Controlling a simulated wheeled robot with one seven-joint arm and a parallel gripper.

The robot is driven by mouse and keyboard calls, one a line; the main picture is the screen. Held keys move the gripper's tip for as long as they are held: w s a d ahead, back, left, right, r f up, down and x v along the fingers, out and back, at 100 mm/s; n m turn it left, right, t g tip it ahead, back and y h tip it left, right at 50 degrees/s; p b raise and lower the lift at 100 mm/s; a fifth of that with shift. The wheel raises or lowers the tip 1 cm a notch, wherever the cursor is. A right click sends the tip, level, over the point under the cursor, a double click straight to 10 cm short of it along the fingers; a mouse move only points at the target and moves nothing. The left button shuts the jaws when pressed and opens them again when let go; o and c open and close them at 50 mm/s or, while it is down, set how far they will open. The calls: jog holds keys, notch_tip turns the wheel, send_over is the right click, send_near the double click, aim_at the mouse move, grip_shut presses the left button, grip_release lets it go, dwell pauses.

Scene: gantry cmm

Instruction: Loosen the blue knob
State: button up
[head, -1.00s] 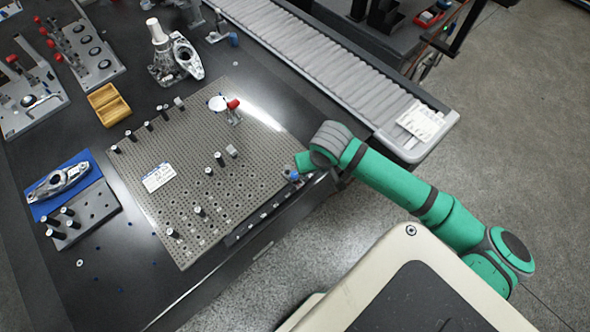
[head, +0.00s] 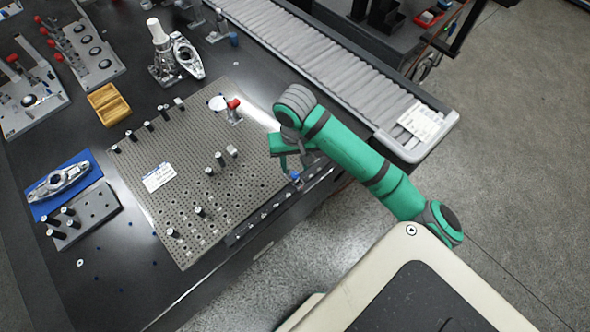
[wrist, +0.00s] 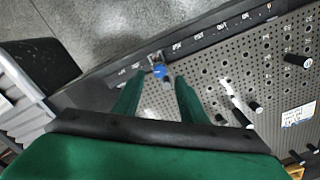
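The blue knob (head: 295,175) sits on a small metal fixture at the right corner of the perforated plate, by its front edge. It also shows in the wrist view (wrist: 160,71), in line with the gap between my fingers. My gripper (head: 293,167) is over the plate's right corner, just behind the knob in the head view. In the wrist view its two green fingers (wrist: 158,82) are apart with nothing held. The knob appears beyond the fingertips, and I see no contact.
The perforated plate (head: 200,190) carries several black pins and a red-topped clamp (head: 233,106). A labelled rail (wrist: 205,35) runs along its edge beside the knob. A roller conveyor (head: 330,65) lies behind my arm. A white label card (head: 158,177) lies on the plate.

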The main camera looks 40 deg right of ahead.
aim_at(295, 174)
jog(key=shift+f, duration=2.3)
grip_shut()
